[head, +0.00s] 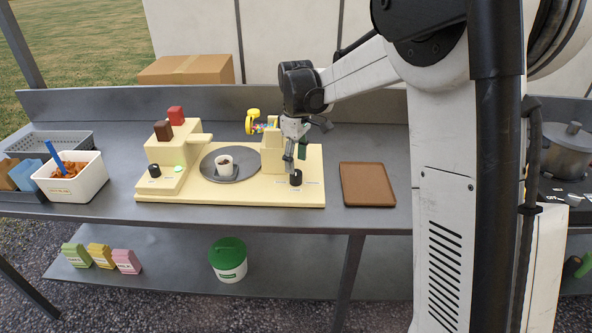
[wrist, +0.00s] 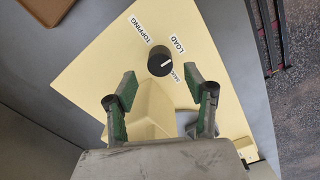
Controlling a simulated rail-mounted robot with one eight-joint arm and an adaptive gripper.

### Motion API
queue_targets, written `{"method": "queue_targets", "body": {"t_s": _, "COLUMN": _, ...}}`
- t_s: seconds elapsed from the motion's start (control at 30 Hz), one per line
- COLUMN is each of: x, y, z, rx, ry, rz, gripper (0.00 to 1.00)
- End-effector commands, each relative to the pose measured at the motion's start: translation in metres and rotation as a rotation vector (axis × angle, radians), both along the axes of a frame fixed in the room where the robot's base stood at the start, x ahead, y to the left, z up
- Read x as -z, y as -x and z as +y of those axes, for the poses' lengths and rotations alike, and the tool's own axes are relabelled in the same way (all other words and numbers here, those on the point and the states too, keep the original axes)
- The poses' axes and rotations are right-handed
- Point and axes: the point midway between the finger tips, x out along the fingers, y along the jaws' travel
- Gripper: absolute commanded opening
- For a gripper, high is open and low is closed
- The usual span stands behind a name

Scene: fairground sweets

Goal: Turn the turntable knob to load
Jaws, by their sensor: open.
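The black turntable knob (head: 296,178) stands at the front right of the cream machine base (head: 230,199). In the wrist view the knob (wrist: 159,61) has a white pointer line aimed right, roughly between the LOAD label (wrist: 178,44) and a partly hidden label. The TOPPING label (wrist: 144,31) lies on its other side. My gripper (head: 296,152) is above the knob, pointing down. In the wrist view my gripper (wrist: 160,80) is open, fingers apart, with the knob just beyond the fingertips.
A second black knob (head: 154,171) sits at the base's left. A brown tray (head: 367,184) lies right of the base. A white tub (head: 71,183) stands left. The bench between base and tray is clear.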

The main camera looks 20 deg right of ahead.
Motion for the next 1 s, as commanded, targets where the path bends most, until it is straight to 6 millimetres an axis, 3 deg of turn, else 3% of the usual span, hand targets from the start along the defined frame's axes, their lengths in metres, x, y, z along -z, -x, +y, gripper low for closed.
{"method": "queue_targets", "body": {"t_s": 0.2, "x": -0.043, "y": 0.0, "z": 0.0, "rx": 0.0, "ry": 0.0, "rz": 0.0, "gripper": 0.48}}
{"method": "queue_targets", "body": {"t_s": 0.4, "x": -0.067, "y": 0.0, "z": 0.0, "rx": 0.0, "ry": 0.0, "rz": 0.0, "gripper": 0.48}}
{"method": "queue_targets", "body": {"t_s": 0.87, "x": -0.074, "y": 0.001, "z": 0.0, "rx": 0.001, "ry": 0.0, "rz": 0.0, "gripper": 0.48}}
{"method": "queue_targets", "body": {"t_s": 1.0, "x": -0.08, "y": 0.01, "z": 0.0, "rx": 0.02, "ry": 0.0, "rz": -0.016, "gripper": 0.48}}
